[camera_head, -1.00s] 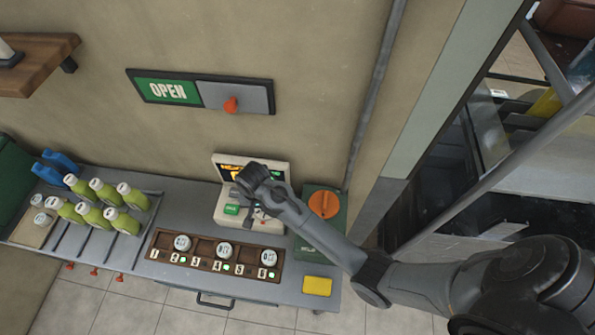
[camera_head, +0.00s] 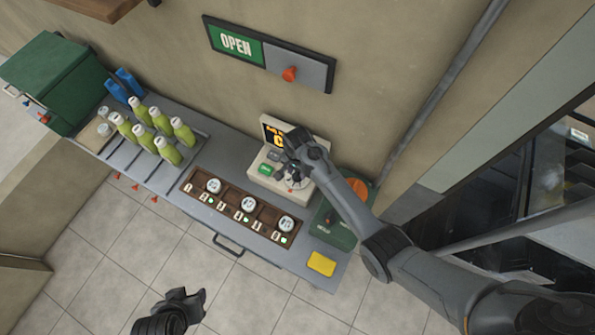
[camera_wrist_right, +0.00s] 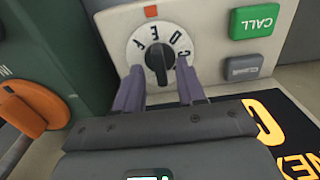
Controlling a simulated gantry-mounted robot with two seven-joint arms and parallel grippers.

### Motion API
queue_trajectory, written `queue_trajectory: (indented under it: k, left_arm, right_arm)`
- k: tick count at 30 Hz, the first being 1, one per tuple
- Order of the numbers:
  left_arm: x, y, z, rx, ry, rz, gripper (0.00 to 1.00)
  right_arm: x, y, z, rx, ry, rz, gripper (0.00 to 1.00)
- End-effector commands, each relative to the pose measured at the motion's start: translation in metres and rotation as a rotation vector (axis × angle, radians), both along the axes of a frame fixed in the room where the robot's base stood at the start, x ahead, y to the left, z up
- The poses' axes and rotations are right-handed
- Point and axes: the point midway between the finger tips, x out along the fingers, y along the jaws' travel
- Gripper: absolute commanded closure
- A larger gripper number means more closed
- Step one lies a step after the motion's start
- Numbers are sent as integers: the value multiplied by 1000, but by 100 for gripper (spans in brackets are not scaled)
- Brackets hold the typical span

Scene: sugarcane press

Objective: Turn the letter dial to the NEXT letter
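The letter dial (camera_wrist_right: 157,55) is a round white dial with a black knob on the cream console (camera_wrist_right: 205,30). Letters around its rim include C, D, E and F, with E nearest the red mark (camera_wrist_right: 150,11). The console screen (camera_head: 276,134) shows a large orange C; part of it also appears in the wrist view (camera_wrist_right: 265,120). My right gripper (camera_wrist_right: 160,72) is at the dial, its two fingers apart on either side of the knob; contact is unclear. In the head view my left gripper (camera_head: 190,300) is low, over the floor, far from the console; its fingers are unclear.
A green CALL button (camera_wrist_right: 255,21) and a grey button (camera_wrist_right: 243,67) are beside the dial. An orange knob (camera_wrist_right: 35,108) is on the green box opposite. A wooden tray (camera_head: 230,201) with white-topped pieces and several green bottles (camera_head: 165,150) occupy the counter.

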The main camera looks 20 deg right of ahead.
Motion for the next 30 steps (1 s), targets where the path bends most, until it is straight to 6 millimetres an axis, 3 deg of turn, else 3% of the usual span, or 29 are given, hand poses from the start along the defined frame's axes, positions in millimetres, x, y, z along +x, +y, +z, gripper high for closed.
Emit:
queue_trajectory:
  k: [6,15,23,30]
  left_arm:
    - [0,-3,-1,-10,0,5,57]
    - [0,-3,-1,-13,-1,6,57]
    - [0,-2,-1,-6,-1,2,57]
    - [0,0,0,1,-2,-3,57]
  right_arm:
    - [0,0,-13,0,0,0,61]
    - [0,0,-14,0,-1,0,61]
    - [0,0,-14,0,0,0,100]
    - [0,0,-13,0,0,4,100]
